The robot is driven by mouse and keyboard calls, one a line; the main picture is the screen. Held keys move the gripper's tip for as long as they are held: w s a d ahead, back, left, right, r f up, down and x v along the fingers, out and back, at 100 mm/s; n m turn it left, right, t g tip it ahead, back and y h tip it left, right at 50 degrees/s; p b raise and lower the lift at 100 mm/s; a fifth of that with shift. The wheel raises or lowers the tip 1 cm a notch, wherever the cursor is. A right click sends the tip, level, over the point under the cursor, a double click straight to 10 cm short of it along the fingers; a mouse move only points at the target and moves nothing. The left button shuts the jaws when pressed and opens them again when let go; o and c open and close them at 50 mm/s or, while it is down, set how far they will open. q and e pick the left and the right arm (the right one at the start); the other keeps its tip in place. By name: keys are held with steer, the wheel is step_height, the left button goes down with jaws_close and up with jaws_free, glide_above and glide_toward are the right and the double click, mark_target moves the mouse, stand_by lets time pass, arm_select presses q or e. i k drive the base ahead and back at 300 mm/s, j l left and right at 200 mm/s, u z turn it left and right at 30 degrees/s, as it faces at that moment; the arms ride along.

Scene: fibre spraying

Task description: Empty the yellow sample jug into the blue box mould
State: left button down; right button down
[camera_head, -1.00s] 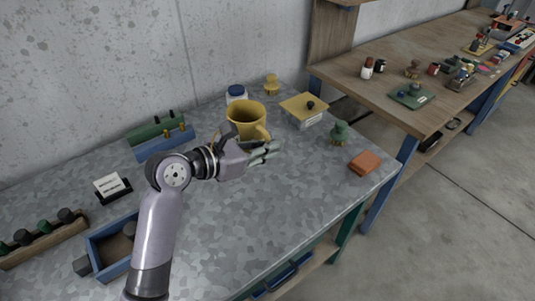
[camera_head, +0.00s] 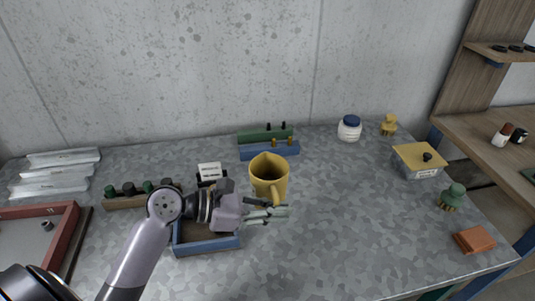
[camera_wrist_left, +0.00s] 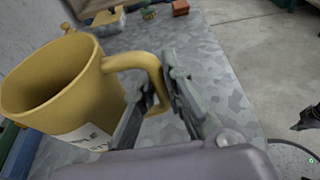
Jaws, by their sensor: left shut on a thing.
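The yellow sample jug (camera_head: 268,173) is upright, its handle towards my left gripper (camera_head: 268,213). My left gripper is shut on the handle. In the left wrist view the handle (camera_wrist_left: 151,67) runs down between the fingers (camera_wrist_left: 157,112), and the jug (camera_wrist_left: 62,95) shows a white label and open mouth; I cannot make out its contents. The blue box mould (camera_head: 207,247) lies on the table to the left of the jug, partly hidden behind my left gripper and forearm. The jug is beside the mould, not over it.
Behind the jug stand a blue and green rack (camera_head: 268,150) and a small label stand (camera_head: 210,172). A wooden rack (camera_head: 125,201) is left of the mould. A blue-lidded jar (camera_head: 349,128), yellow-lidded box (camera_head: 420,162) and orange block (camera_head: 474,240) stand right. The table between is clear.

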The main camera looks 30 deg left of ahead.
mark_target(189, 239)
steer(key=u, duration=0.7)
steer(key=k+l+u, duration=0.15)
steer(key=k+u, duration=0.4)
steer(key=l, duration=0.3)
steer(key=i+l, duration=0.1)
steer(key=l, duration=0.2)
